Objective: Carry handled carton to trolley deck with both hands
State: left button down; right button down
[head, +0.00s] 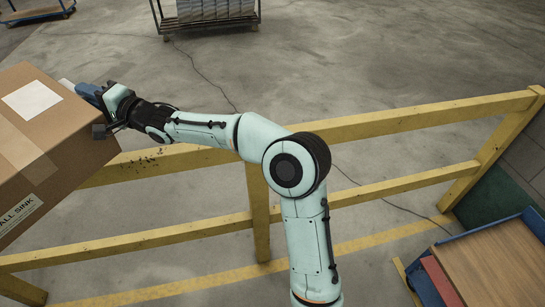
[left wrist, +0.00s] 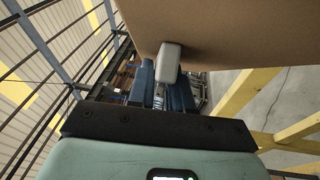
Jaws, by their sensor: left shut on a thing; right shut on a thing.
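The brown carton (head: 45,165) is at the left edge of the head view, partly cut off, with a white label on top and a printed label on its side. My right gripper (head: 84,90) is shut on a pale handle (head: 67,85) at the carton's right side. In the left wrist view, the blue fingers of my left gripper (left wrist: 163,88) are shut on a light grey handle (left wrist: 168,62) beside the carton (left wrist: 230,35). My left gripper is outside the head view. A blue-framed wooden deck (head: 495,262) is at lower right; I cannot tell whether it is the trolley.
A yellow railing (head: 400,121) crosses the head view below and right of the carton. A dark wheeled rack (head: 208,22) with a grey stack and another blue-edged deck (head: 30,12) stand at the back. Open concrete floor (head: 330,60) lies beyond the railing.

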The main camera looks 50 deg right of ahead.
aim_at(505, 281)
jog(key=l+z, duration=0.15)
jog(key=z, duration=0.4)
jog(key=l+z, duration=0.15)
jog(key=z, duration=0.35)
jog(key=l+z, duration=0.15)
jog(key=z, duration=0.4)
jog(key=l+z, duration=0.15)
jog(key=z, duration=0.4)
jog(key=i+z, duration=0.15)
jog(key=z, duration=0.4)
jog(key=i+l+z, duration=0.1)
jog(key=z, duration=0.4)
jog(key=i+z, duration=0.1)
jog(key=z, duration=0.45)
jog(key=i+z, duration=0.1)
jog(key=z, duration=0.45)
